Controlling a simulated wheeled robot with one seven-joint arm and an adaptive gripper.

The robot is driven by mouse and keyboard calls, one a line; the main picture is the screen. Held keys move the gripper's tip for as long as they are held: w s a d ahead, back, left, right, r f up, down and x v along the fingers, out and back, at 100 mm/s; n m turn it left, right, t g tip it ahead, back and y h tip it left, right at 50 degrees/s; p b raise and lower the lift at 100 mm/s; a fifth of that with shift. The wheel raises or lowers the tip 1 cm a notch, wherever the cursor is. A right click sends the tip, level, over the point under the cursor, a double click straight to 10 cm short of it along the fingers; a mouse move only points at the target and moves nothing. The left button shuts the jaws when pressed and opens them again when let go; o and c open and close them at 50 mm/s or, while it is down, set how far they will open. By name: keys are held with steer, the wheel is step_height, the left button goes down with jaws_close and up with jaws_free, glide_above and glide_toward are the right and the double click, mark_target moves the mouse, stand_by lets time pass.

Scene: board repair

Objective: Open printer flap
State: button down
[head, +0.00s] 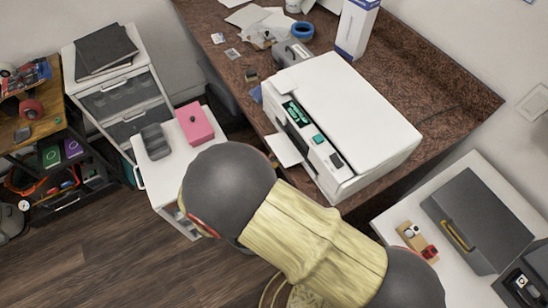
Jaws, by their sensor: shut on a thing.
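The white printer (345,110) stands on the brown stone-look counter, with a control panel (319,154) along its near left side. The panel carries a green display and buttons. A white flap (284,150) sticks out from the printer's near left side, below a dark opening. Whether this is the flap the task names, I cannot tell. My arm, with a dark round joint and a yellow sleeve, crosses in front of the printer's lower side. My gripper is not visible and seems hidden by the arm. What it holds cannot be seen.
A white cabinet with a pink box (194,123) and a dark device (156,141) stands left of the printer. A blue-and-white box (356,28) and blue tape (302,30) are behind it. A dark grey case (480,215) lies on the white table at right.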

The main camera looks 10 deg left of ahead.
steer(key=shift+d+f+b, duration=0.1)
steer(key=shift+f+b, duration=0.2)
steer(key=shift+f, duration=0.15)
steer(key=shift+w+f, duration=0.1)
steer(key=c, duration=2.1)
jaws_free()
steer(key=shift+o, duration=0.3)
